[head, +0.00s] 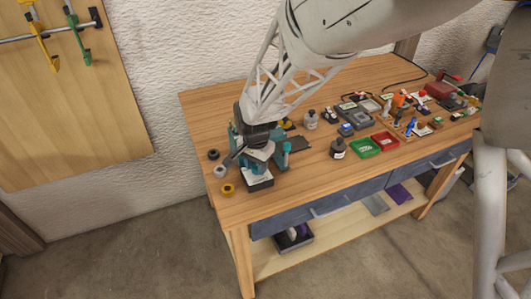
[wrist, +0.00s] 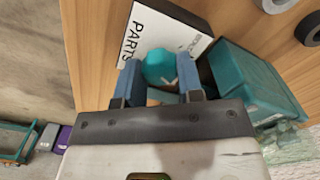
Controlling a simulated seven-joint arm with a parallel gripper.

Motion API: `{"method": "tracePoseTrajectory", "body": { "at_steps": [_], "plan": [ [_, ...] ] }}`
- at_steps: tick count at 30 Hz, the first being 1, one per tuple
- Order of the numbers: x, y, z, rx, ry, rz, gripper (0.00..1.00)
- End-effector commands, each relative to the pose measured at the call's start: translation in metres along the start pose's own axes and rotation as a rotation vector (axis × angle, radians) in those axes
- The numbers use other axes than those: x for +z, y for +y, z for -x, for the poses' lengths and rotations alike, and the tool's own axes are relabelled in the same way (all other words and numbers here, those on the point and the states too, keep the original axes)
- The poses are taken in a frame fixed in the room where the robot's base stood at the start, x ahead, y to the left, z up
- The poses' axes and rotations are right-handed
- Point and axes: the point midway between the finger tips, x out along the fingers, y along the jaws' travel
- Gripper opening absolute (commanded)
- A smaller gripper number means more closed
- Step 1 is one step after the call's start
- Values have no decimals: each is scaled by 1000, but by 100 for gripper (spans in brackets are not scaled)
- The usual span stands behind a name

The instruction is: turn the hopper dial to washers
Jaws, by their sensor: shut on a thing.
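The hopper's teal round dial (wrist: 158,66) sits between the two blue fingers of my gripper (wrist: 160,78) in the wrist view, and the fingers are shut on it. A small pale mark shows on the dial, but I cannot tell which word it faces. Beside it is a white panel (wrist: 150,38) with a black edge, lettered "PARTS"; smaller lettering near the dial is partly hidden and unreadable. A teal housing (wrist: 258,85) stands to the right. In the head view my gripper (head: 259,153) is over the white-topped unit (head: 260,179) at the bench's left end, hiding the dial.
Yellow (head: 227,189), grey (head: 220,172) and black (head: 213,154) rings lie left of the unit on the wooden bench (head: 290,199). A dark bottle (head: 338,149), a green tray (head: 364,148) and a red tray (head: 386,141) stand to the right. The bench's front left is clear.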

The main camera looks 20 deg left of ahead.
Motion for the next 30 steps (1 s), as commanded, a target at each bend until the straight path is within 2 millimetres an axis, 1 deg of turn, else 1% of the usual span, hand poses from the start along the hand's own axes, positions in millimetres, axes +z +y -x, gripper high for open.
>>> {"method": "tracePoseTrajectory", "body": {
  "at_steps": [6,13,20,30],
  "plan": [
    [-1,0,2,-2,2,-185,11],
    [0,0,1,-1,1,-322,11],
    [-1,0,1,-2,1,-383,11],
    [-1,0,1,-2,1,-391,11]
  ]
}}
